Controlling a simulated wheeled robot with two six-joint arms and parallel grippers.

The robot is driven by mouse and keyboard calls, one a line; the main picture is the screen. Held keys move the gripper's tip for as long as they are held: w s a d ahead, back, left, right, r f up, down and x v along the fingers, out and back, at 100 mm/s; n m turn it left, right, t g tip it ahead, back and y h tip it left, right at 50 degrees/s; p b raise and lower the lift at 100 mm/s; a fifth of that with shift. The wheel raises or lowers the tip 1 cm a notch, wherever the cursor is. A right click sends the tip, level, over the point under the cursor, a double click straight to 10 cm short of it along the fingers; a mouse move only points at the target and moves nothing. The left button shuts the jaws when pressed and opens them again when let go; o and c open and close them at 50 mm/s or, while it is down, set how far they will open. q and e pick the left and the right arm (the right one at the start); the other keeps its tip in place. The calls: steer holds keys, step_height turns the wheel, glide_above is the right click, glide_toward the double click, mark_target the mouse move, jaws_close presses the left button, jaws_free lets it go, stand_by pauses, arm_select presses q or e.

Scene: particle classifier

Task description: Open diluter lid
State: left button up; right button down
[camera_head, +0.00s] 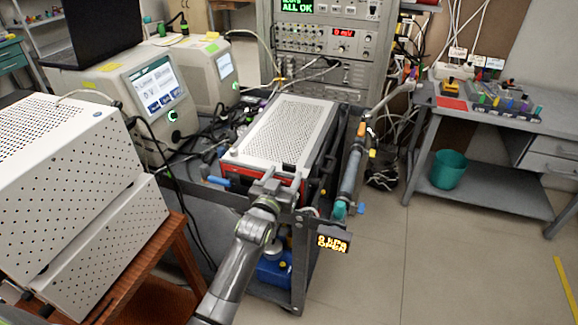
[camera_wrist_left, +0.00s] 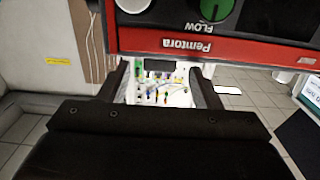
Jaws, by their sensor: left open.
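The diluter appears to be the box with a red front edge on the dark cart in the head view. Its lid (camera_head: 287,128) is white, perforated and lies flat, looking closed. My left gripper (camera_head: 283,177) is open at the near front edge of the box, its fingers beside the red front (camera_head: 235,168). I cannot tell whether they touch it. In the left wrist view, the red front panel (camera_wrist_left: 235,48) appears upside down, with a green FLOW knob (camera_wrist_left: 214,8). The open fingers of my left gripper (camera_wrist_left: 162,82) are just below it, with nothing between them. My right gripper is not in view.
White perforated cabinets (camera_head: 70,160) stand at left. A grey bench (camera_head: 490,120) stands at right, with clear floor before it.

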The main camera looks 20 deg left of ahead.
mark_target(288, 169)
arm_select(q)
steer(key=shift+w+b, duration=0.3)
steer(key=shift+w, duration=1.85)
